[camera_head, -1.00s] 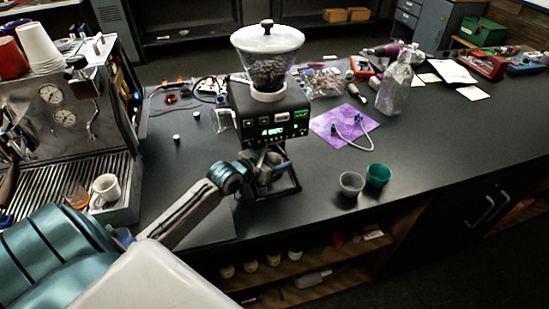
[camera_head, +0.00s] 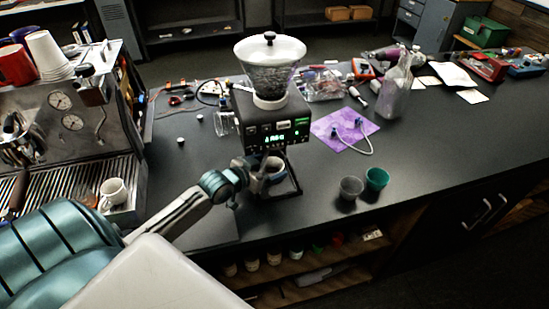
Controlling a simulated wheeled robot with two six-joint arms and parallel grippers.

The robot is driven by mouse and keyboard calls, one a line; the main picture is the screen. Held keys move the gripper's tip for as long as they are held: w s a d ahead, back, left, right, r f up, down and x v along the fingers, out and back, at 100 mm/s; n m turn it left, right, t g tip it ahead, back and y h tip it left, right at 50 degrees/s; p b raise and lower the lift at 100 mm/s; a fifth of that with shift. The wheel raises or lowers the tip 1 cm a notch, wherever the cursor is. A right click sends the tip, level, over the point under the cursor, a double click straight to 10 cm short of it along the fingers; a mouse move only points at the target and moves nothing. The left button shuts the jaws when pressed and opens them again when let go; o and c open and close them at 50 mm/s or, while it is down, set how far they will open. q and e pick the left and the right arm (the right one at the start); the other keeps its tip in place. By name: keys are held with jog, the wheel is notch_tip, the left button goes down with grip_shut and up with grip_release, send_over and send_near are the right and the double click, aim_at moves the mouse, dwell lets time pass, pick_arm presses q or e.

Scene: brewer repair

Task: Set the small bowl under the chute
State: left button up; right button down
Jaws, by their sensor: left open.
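The coffee grinder (camera_head: 272,120) stands on the dark counter, with a clear hopper on top and a lit display. A small pale bowl (camera_head: 275,170) with a dark inside sits in the grinder's lower frame, below its front housing and so under the chute. The chute itself is hard to make out. My left gripper (camera_head: 241,179) is open at the grinder's left side, just left of the bowl and apparently apart from it. The exact gap is too small to tell. My right gripper is not in view.
A grey cup (camera_head: 351,188) and a teal cup (camera_head: 376,179) stand right of the grinder. A purple mat (camera_head: 330,135) with a white hose lies behind them. An espresso machine (camera_head: 75,130) with a white mug (camera_head: 112,193) is at left.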

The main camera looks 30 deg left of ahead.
pick_arm(q)
jog(key=p+v, duration=0.5)
jog(key=v, duration=0.2)
jog(key=shift+r, duration=0.15)
jog(key=shift+s+a+r+p, duration=0.1)
jog(key=shift+s+p, duration=0.35)
jog(key=shift+s, duration=0.1)
dwell(0.5)
dwell(1.0)
